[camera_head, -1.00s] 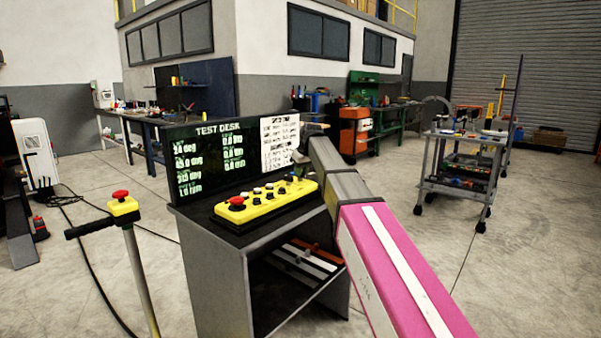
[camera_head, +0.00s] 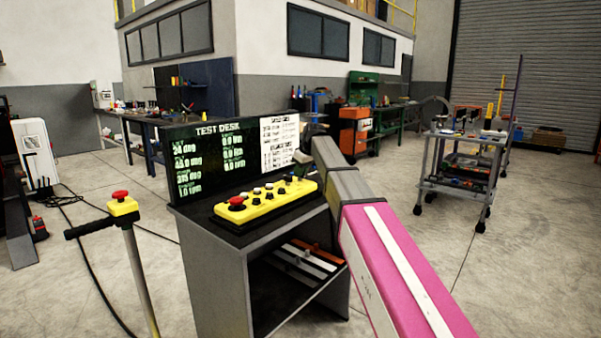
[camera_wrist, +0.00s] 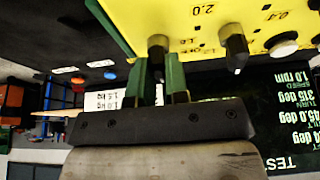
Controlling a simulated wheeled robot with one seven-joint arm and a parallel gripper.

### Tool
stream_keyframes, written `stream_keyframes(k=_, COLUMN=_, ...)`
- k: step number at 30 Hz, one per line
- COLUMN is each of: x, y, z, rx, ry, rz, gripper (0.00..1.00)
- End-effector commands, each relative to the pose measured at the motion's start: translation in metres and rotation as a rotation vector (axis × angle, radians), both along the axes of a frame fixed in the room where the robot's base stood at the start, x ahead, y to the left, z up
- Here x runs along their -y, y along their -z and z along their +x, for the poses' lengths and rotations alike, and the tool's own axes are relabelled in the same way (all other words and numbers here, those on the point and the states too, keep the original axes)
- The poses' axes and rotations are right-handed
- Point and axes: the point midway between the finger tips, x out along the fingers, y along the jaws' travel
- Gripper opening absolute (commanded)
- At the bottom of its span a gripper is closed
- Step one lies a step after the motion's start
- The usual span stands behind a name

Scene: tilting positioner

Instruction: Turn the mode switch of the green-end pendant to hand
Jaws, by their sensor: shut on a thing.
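The yellow pendant (camera_head: 262,208) lies on the test desk, with a red mushroom button (camera_head: 237,203) at its left end. In the wrist view the pendant (camera_wrist: 185,25) appears upside down, with a dark green strip along its left edge. My gripper (camera_wrist: 160,70) has its two green fingers closed around a dark rotary knob (camera_wrist: 157,43) near that edge. A second dark knob (camera_wrist: 235,45) with a pale pointer line stands to its right, apart from the fingers. I cannot read which position the held knob points to.
The test desk (camera_head: 195,222) has a screen panel (camera_head: 215,160) behind the pendant and an open shelf below. A red stop button on a yellow box (camera_head: 122,205) stands on a post at left. A tool trolley (camera_head: 460,165) stands at right. Floor between is clear.

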Motion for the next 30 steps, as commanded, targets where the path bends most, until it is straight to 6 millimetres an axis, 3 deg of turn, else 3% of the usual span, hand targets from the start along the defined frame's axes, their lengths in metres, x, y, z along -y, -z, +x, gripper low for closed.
stream_keyframes(k=1, x=0.000, y=0.000, z=0.000, rx=0.001, ry=0.000, rz=-0.001, gripper=0.21)
stream_keyframes(k=3, x=0.000, y=0.000, z=0.000, rx=0.001, ry=0.000, rz=-0.001, gripper=0.40)
stream_keyframes(k=14, x=0.001, y=-0.004, z=-0.001, rx=0.000, ry=0.001, rz=0.000, gripper=0.40)
stream_keyframes(k=30, x=0.027, y=-0.083, z=-0.021, rx=0.001, ry=0.001, rz=0.000, gripper=0.40)
